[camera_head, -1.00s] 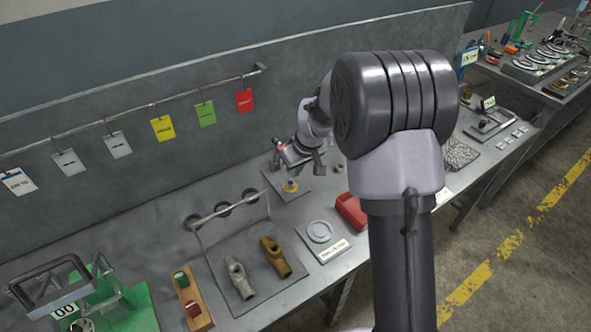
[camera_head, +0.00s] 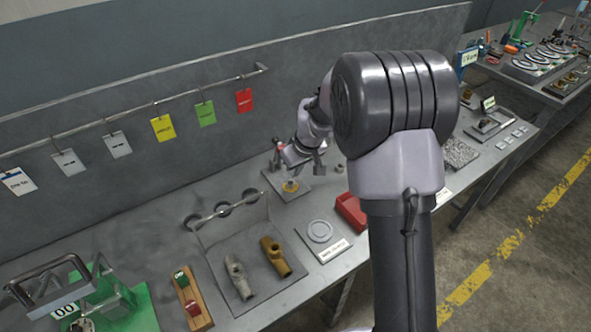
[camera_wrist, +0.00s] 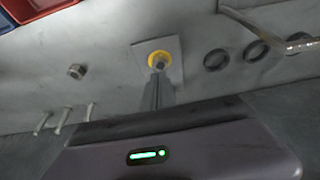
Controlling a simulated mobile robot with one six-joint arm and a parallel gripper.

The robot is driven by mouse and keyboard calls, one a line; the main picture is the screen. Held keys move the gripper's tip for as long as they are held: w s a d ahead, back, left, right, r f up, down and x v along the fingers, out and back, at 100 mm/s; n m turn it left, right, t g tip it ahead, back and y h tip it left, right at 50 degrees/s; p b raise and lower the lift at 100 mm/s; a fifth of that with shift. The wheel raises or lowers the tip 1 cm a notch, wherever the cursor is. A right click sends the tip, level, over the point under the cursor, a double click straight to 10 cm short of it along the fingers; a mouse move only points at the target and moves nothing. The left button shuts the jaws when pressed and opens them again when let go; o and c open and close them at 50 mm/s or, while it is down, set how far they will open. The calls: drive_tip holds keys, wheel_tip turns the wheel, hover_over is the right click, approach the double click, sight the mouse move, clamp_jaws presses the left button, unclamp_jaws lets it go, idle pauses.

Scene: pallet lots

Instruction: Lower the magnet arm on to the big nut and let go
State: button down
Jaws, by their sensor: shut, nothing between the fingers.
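My gripper (camera_wrist: 158,95) is shut and empty, with its fingers pointing at a grey plate (camera_wrist: 174,45) on the bench. At the fingertips is a yellow ring (camera_wrist: 157,58) with a grey piece in its middle. In the head view my gripper (camera_head: 303,158) is above the same yellow ring (camera_head: 290,186) on its plate, close to a small red-topped part (camera_head: 277,147). A hex nut (camera_wrist: 76,71) lies on the bench to the left in the wrist view. I cannot tell the magnet arm apart clearly, or whether my fingers touch anything.
Two pipe fittings (camera_head: 238,277) lie nearer. Tags hang from a rail (camera_head: 130,118) behind.

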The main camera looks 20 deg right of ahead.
drive_tip(key=shift+s, duration=0.1)
drive_tip(key=shift+s+d+b, duration=0.25)
drive_tip(key=shift+s+b, duration=0.25)
drive_tip(key=shift+s, duration=0.15)
drive_tip(key=shift+r, duration=0.15)
wheel_tip(320, 180, up, 10)
drive_tip(key=s+p, duration=0.1)
drive_tip(key=p, duration=0.6)
drive_tip(key=shift+d, duration=0.2)
